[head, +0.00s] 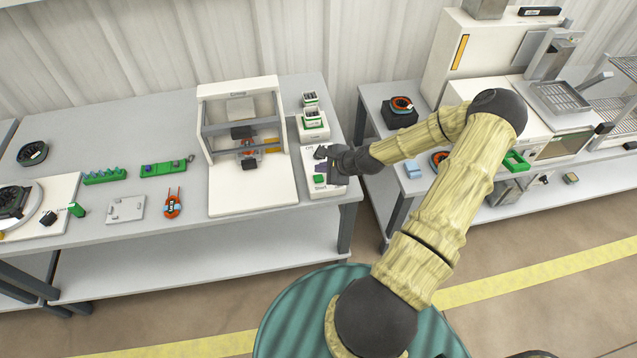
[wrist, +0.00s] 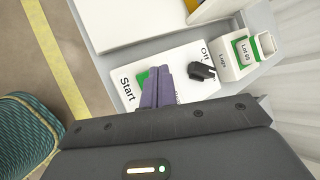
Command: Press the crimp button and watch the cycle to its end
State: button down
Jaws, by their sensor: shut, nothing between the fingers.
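The white crimp press (head: 248,190) stands on the left bench, with a dark and orange-red part (head: 248,143) in its opening. To its right is a white control panel (head: 337,188), also in the wrist view (wrist: 186,58). The green button (wrist: 142,79) by the word Start shows partly beside my fingers; it is also in the head view (head: 318,180). A black rotary knob (wrist: 203,72) sits by the word Off. My gripper (wrist: 159,72) is shut and empty, its purple fingertips over the panel right by the button. I cannot tell whether they touch it.
A white-and-green box marked Lot 65 (wrist: 243,50) stands beyond the panel. A gap separates this bench from the right bench (head: 400,215).

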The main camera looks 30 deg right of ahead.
aim_at(319, 179)
jog(key=shift+f, duration=0.8)
jog(key=shift+f+b, duration=0.1)
jog(key=shift+b, duration=0.2)
dwell(1.1)
jog(key=shift+f, duration=0.3)
